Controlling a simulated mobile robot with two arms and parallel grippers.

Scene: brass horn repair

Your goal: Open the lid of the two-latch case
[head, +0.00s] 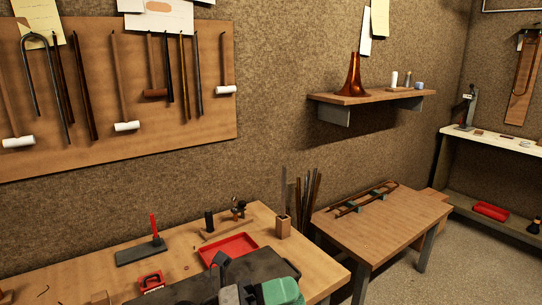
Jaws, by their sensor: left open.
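I cannot make out a case with two latches for certain. A dark, flat surface (262,263) lies on the front workbench at the bottom centre, and I cannot tell whether it is a mat or a case lid. No latches show on it. My left gripper (243,291) is low at the bottom edge of the head view, cut off by the frame, over this dark surface. It is open, and nothing shows between its fingers. A green block-like shape (283,291) is right beside it, partly cut off. My right gripper is not in view.
The wooden workbench (90,265) holds a red tray (222,247), a red item (151,281), a dark plate with a red-handled tool (141,252) and a wooden block with rods (283,227). A second table (400,225) stands right. A tool board (90,150) hangs behind.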

